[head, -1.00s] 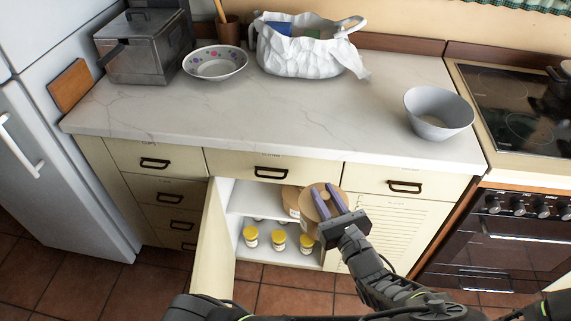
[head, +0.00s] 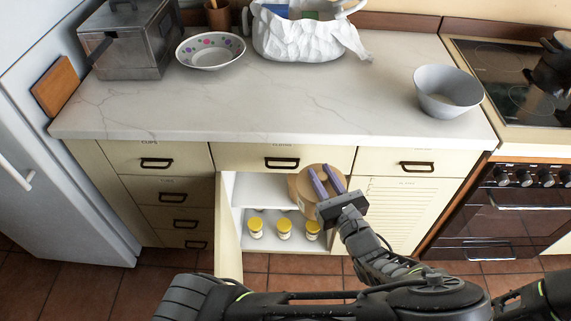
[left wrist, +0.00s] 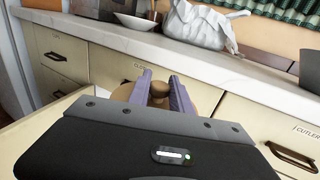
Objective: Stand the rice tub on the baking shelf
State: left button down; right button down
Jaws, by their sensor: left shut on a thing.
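The tub (head: 304,199), tan with a round brown lid, is at the open front of the cupboard under the worktop. My left gripper (head: 325,181) is shut on the lid's knob (left wrist: 160,92), its two purple fingers on either side, so it holds the tub from above. The cupboard's upper shelf (head: 262,190) is white and shows left of the tub. The tub hides the right part of this shelf, and I cannot tell if its base touches it. Any label on the tub or shelf is unreadable. My right gripper is not in view.
Several yellow-lidded jars (head: 284,228) stand on the lower shelf. The open cupboard door (head: 229,240) sticks out at the left. Above, the worktop (head: 300,110) overhangs with a grey bowl (head: 447,92), a patterned dish (head: 210,50) and a white bag (head: 305,38). The upper shelf's left part looks clear.

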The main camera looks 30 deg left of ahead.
pick_arm(q)
jog(key=s+a+f+b, duration=0.2)
jog(key=a+f+b, duration=0.9)
jog(key=f+b, duration=0.3)
jog(key=s+a+f+b, duration=0.2)
jog(key=a+f+b, duration=0.8)
jog(key=f+b, duration=0.3)
jog(key=d+t, duration=0.1)
jog(key=w+d+m+h, duration=0.1)
jog(key=w+d+m+t+h, duration=0.1)
jog(key=shift+r+t, duration=0.25)
jog(key=shift+t, duration=0.05)
jog(key=shift+w, duration=0.15)
